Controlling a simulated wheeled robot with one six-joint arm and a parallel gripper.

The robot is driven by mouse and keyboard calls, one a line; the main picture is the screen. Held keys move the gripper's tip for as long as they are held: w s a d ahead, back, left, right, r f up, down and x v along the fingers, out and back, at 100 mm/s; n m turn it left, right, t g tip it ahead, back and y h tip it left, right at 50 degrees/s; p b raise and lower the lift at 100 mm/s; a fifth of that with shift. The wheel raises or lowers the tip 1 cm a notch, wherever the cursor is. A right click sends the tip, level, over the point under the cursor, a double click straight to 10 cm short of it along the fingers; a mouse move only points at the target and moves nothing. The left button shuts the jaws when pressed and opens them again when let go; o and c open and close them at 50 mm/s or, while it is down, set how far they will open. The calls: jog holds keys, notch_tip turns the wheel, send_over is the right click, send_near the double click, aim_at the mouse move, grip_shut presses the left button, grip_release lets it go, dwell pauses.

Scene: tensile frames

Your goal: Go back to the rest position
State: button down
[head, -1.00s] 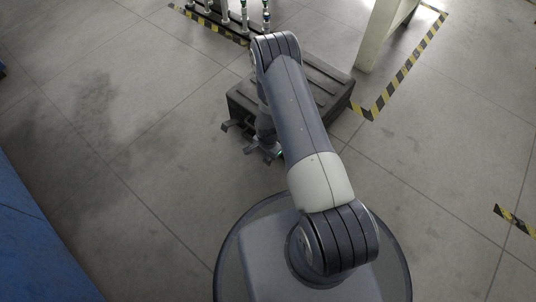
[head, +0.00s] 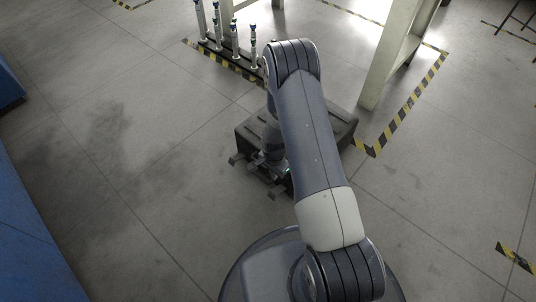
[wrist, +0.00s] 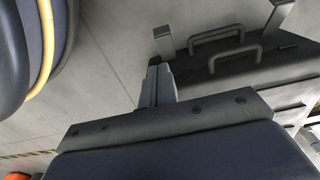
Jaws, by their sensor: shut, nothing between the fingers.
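My gripper (wrist: 158,84) is shut with nothing between its fingers in the wrist view. The fingers stand close together, pointing toward the side of a dark case with handles (wrist: 235,56). I cannot tell whether they touch it. In the head view my arm reaches out over the dark case (head: 343,124) on the floor and bends down at its near left side. The arm hides much of the case, and the fingertips cannot be made out there.
A rack of several upright rods (head: 235,42) stands behind the case. A pale post (head: 388,70) rises at back right. Yellow-black tape (head: 413,98) marks the floor. A blue object (head: 35,235) lies along the left edge. The floor left of the case is clear.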

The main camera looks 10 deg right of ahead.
dwell(0.3)
jog(key=b, duration=0.4)
send_over(274, 194)
jog(key=w+d, duration=0.1)
notch_tip(274, 194, down, 10)
jog(key=shift+r, duration=0.25)
jog(key=f, duration=0.2)
jog(key=a+f+b, duration=0.1)
jog(key=shift+s+f, duration=0.15)
jog(key=shift+s, duration=0.15)
jog(key=shift+a+f, duration=0.1)
jog(key=shift+f, duration=0.55)
jog(key=shift+s+b, duration=0.2)
jog(key=shift+b, duration=0.1)
